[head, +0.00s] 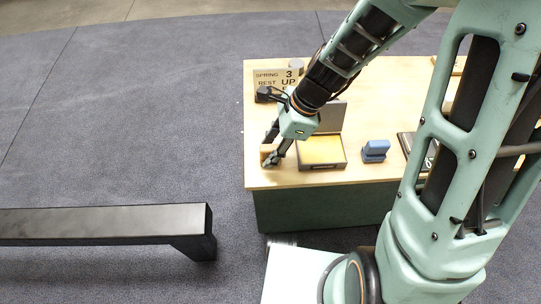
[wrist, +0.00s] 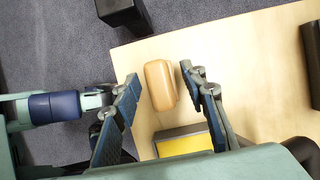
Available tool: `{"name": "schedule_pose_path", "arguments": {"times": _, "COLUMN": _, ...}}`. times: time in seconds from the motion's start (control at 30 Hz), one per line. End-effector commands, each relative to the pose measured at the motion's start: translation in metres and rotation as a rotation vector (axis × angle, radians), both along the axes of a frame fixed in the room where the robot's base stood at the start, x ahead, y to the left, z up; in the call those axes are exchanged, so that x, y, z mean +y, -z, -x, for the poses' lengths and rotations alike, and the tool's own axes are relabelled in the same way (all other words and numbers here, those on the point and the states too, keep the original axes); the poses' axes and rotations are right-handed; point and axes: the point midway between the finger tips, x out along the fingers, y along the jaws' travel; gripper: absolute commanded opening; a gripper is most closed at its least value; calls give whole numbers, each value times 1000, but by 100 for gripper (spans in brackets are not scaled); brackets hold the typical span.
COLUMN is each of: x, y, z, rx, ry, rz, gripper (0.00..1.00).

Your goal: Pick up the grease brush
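A small tan block with rounded edges (wrist: 160,85) lies on the pale wooden tabletop (wrist: 240,80). I take it for the grease brush, though no bristles show. In the head view it (head: 267,149) sits near the table's left front edge, partly hidden by my gripper (head: 275,146). In the wrist view my gripper (wrist: 162,80) is open, with one finger on each side of the block. I cannot tell how far the fingertips are above the tabletop.
A shallow box with a yellow top (head: 321,151) lies close to the right of the block, with a dark upright panel behind. A blue object (head: 375,150) stands farther right. A "SPRING REST 3 UP" sign (head: 278,80) stands at the back. A black bench (head: 100,222) is on the floor left.

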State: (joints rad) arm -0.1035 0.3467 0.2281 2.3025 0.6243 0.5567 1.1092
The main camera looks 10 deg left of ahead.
Motion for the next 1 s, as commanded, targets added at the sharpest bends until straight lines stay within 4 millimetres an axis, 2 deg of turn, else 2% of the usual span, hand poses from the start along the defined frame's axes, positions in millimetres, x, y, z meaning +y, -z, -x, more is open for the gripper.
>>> {"name": "schedule_pose_path", "arguments": {"times": 0.13, "x": 0, "y": -1, "z": 0, "rx": 0, "ry": 0, "rz": 0, "gripper": 37}}
{"name": "schedule_pose_path", "arguments": {"times": 0.47, "x": 0, "y": -1, "z": 0, "rx": 0, "ry": 0, "rz": 0, "gripper": 1}}
{"name": "schedule_pose_path", "arguments": {"times": 0.77, "x": 0, "y": -2, "z": 0, "rx": -1, "ry": 0, "rz": 0, "gripper": 0}}
{"name": "schedule_pose_path", "arguments": {"times": 1.0, "x": -3, "y": -10, "z": -3, "rx": -1, "ry": 0, "rz": -1, "gripper": 0}}
